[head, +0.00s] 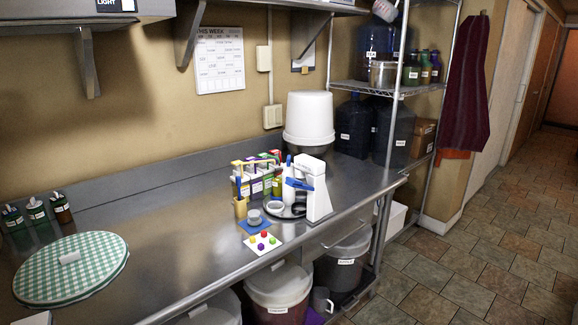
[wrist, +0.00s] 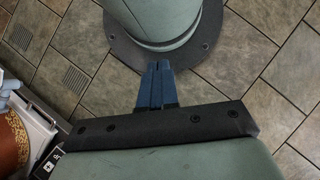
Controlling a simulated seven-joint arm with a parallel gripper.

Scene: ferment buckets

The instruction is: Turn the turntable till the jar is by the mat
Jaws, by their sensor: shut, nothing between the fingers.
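My gripper (wrist: 157,88) shows in the wrist view with its blue fingers together and nothing between them. It is over tiled floor and a green-grey base, away from the counter objects. In the head view, a low dark disc with a pale rim (head: 274,212) at the counter's right part looks like the turntable. A white bottle (head: 288,190) stands at the disc. A small blue mat (head: 243,223) lies to its left, with a grey round vessel (head: 254,218) on it. I cannot tell which vessel is the jar.
A white upright appliance with blue parts (head: 318,198) partly hides the disc's right side. Boxes (head: 258,182) stand behind. A white card (head: 276,243) with coloured pieces lies in front. A green checked round (head: 40,265) lies far left; the counter between is clear.

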